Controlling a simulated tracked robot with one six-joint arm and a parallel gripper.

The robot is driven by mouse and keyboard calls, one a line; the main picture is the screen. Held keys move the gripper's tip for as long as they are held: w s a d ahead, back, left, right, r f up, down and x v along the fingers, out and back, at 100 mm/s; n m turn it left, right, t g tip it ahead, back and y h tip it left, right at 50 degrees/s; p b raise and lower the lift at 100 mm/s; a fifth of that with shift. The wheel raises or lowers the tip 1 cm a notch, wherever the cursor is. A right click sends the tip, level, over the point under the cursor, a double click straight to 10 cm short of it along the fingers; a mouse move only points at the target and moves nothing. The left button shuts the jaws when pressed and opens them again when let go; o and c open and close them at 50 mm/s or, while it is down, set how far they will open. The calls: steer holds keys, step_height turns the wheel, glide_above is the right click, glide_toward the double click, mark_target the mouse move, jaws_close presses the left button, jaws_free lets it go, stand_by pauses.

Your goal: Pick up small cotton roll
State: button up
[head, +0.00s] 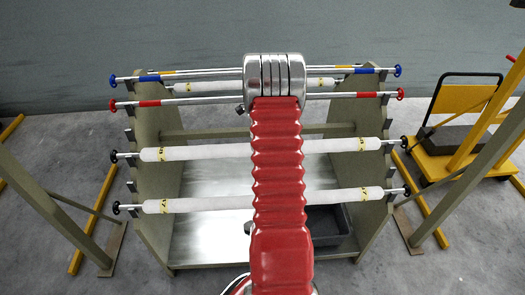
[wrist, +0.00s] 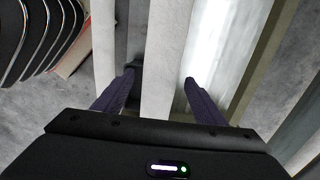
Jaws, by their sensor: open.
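White cotton rolls lie across a rack on rods with black end knobs. In the head view, one is the upper front roll (head: 200,153) and one the lower front roll (head: 200,204); my red arm hides their middles. A thinner white roll (head: 212,88) shows at the back. I cannot tell which is the small one. My gripper (wrist: 160,82) is open in the wrist view. A white roll (wrist: 165,50) runs between its two fingers in the picture, apparently not gripped; its depth is unclear. Another white strip (wrist: 102,40) lies left. The gripper is hidden in the head view.
The rack's side panels (head: 155,190) flank the rolls. Rods with blue knobs (head: 114,80) and red knobs (head: 114,104) cross above. A grey bin (head: 328,238) is low on the rack. A yellow cart (head: 445,165) stands right.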

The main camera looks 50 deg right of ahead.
steer(key=shift+f, duration=0.45)
steer(key=shift+c, duration=0.2)
jaws_close()
stand_by(0.6)
steer(key=shift+r, duration=0.1)
